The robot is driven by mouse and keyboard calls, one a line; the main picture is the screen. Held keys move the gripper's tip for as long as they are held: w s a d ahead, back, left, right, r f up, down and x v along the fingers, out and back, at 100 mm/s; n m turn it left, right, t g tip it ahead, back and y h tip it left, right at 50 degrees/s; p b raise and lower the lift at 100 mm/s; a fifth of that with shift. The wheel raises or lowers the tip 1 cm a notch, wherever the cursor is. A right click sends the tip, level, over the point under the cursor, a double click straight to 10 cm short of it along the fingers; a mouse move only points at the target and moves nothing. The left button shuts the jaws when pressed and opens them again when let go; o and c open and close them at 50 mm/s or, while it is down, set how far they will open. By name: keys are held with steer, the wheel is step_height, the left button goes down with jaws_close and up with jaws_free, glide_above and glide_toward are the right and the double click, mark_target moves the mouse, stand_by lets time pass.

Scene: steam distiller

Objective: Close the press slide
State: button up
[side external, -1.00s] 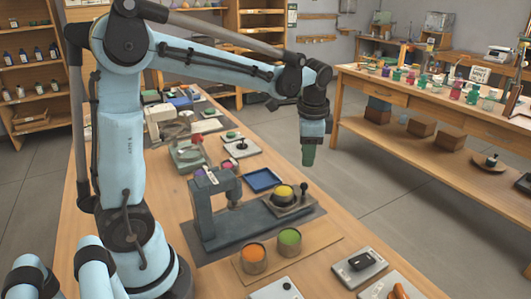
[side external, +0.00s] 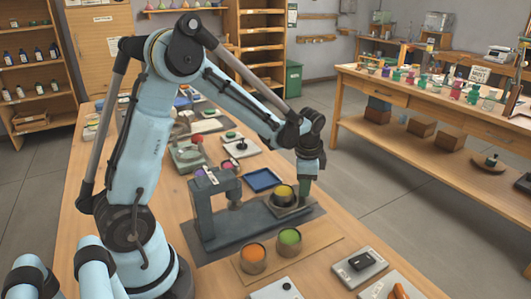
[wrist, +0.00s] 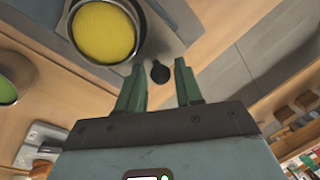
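The grey-blue press (side external: 205,212) stands on a dark mat, with its frame at the left end. Its slide (side external: 277,209) is out to the right of the frame and carries a cup of yellow material (side external: 284,191). In the wrist view the cup (wrist: 108,32) sits on the slide at top left. My gripper (side external: 305,191) is low at the slide's outer end and hides the handle in the side view. In the wrist view the dark handle knob (wrist: 160,72) lies between and slightly ahead of the open green fingers (wrist: 159,88), with gaps on both sides.
Cups of orange (side external: 253,256) and green (side external: 289,241) material stand on a board in front of the press. A blue tray (side external: 263,180) lies behind it. A grey plate with a black block (side external: 361,264) is at front right. The floor is beyond the table's right edge.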

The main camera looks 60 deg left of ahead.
jaws_close()
steer(key=s, duration=0.9)
steer(key=shift+s, duration=0.1)
jaws_free()
step_height(320, 180, up, 12)
steer(key=s+d, duration=0.1)
steer(key=d, duration=0.1)
steer(key=shift+s, duration=0.15)
stand_by(0.6)
